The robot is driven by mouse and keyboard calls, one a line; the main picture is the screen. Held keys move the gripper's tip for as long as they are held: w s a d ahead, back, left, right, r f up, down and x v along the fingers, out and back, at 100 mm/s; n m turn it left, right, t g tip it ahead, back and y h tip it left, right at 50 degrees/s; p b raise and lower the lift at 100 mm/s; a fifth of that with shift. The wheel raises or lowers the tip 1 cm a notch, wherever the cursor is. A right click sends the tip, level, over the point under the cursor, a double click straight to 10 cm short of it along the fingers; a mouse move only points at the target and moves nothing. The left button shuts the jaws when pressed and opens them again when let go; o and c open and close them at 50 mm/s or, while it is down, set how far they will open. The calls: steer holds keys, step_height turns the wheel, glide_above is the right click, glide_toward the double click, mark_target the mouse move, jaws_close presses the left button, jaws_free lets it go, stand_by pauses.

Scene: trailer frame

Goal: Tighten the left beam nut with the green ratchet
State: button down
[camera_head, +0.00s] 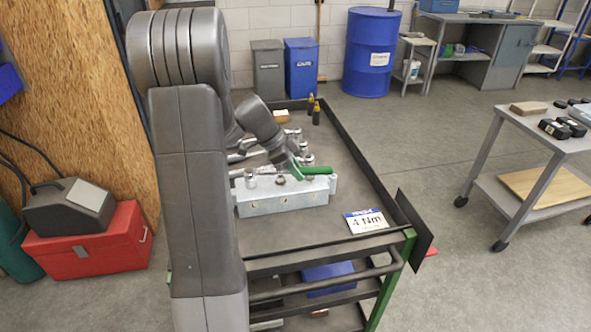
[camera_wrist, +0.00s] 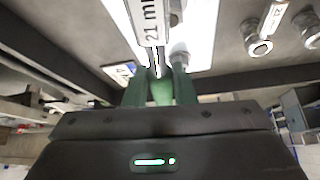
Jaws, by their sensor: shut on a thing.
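The pale metal beam (camera_head: 285,197) lies across the cart top. A metal piece, nut or socket, stands at its left end (camera_head: 251,181), and a nut (camera_head: 281,181) sits near its middle. My gripper (camera_head: 297,172) is low over the beam, tilted. It is shut on the green ratchet (camera_head: 317,170), whose handle sticks out to the right. In the wrist view the green handle (camera_wrist: 161,92) lies between my two green fingers, with a "21 mm" label (camera_wrist: 152,22) beyond. Whether the ratchet's head sits on a nut cannot be told.
Other metal tools (camera_wrist: 258,40) lie behind the beam, close to my gripper. A "4 Nm" card (camera_head: 367,221) lies on the cart top (camera_head: 335,215) at front right, with bare surface around it. Dark raised edges border the cart.

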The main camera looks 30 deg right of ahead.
steer(key=shift+s+a+f+m+b, duration=0.1)
steer(key=shift+s+a+m+b, duration=0.05)
steer(key=shift+s+m+b, duration=0.3)
steer(key=shift+s+a+m+g+y+b, duration=0.3)
steer(key=shift+s+m+g, duration=0.1)
steer(key=shift+s+m, duration=0.05)
steer(key=shift+s+a+m+b, duration=0.25)
steer(key=shift+s+m+b, duration=0.1)
steer(key=shift+m+b, duration=0.05)
steer(key=shift+s+a+m+g+y, duration=0.3)
steer(key=shift+s+m+g, duration=0.1)
steer(key=shift+m, duration=0.1)
